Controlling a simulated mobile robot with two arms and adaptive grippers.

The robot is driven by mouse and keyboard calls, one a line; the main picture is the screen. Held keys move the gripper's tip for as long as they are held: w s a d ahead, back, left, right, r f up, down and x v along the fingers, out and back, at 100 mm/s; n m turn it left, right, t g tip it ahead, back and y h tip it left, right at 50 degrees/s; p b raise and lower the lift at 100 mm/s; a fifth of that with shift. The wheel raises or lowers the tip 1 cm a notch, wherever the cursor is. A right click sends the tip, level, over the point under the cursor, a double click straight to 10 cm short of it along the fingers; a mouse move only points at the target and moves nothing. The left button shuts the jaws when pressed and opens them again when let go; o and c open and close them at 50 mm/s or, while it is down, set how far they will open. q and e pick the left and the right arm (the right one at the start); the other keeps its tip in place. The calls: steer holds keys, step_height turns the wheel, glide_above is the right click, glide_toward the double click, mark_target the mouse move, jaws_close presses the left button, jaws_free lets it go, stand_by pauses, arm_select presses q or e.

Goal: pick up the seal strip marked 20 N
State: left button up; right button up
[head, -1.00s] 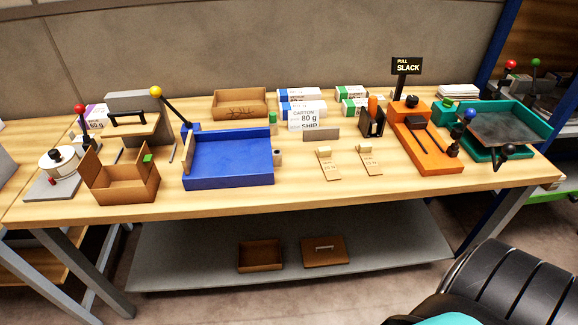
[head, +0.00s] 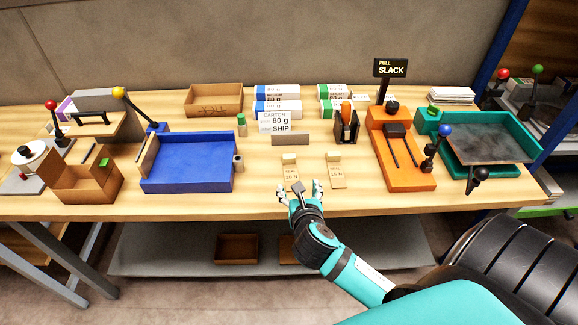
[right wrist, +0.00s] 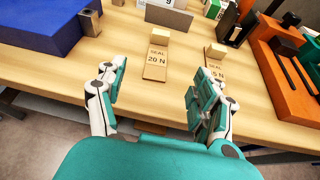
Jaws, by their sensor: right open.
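The seal strip marked 20 N (head: 291,174) is a flat tan tag with a raised block at its far end, lying on the table. It also shows in the right wrist view (right wrist: 156,64), ahead of the fingers and left of centre. A second similar seal strip (head: 336,172), apparently marked 15 N, lies to its right; its label is partly covered by a finger in the wrist view (right wrist: 214,62). My right gripper (head: 300,193) is open and empty at the table's front edge, just short of the two strips. My left gripper is in neither view.
A blue tray (head: 190,185) stands left of the strips, with a small grey cylinder (head: 238,162) at its side. An orange tensioner (head: 410,178) stands to the right. Behind are a grey plate (head: 290,140), a carton sign (head: 279,122) and a dark holder (head: 346,130).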

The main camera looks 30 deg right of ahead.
steer(key=shift+w+d+r+n, duration=0.2)
steer(key=shift+w+r+n, duration=0.1)
steer(key=shift+n, duration=0.1)
glide_toward(290, 159)
steer(key=p+x, duration=0.1)
steer(key=x, duration=0.3)
steer(key=shift+s+f, duration=0.1)
steer(key=shift+w+d+f, duration=0.1)
steer(key=shift+w+d, duration=0.1)
steer(key=shift+w, duration=0.1)
steer(key=x, duration=0.5)
steer(key=shift+a, duration=0.2)
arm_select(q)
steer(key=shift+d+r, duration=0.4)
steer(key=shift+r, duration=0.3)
arm_select(e)
steer(key=c, duration=1.1)
steer(key=shift+o, duration=0.2)
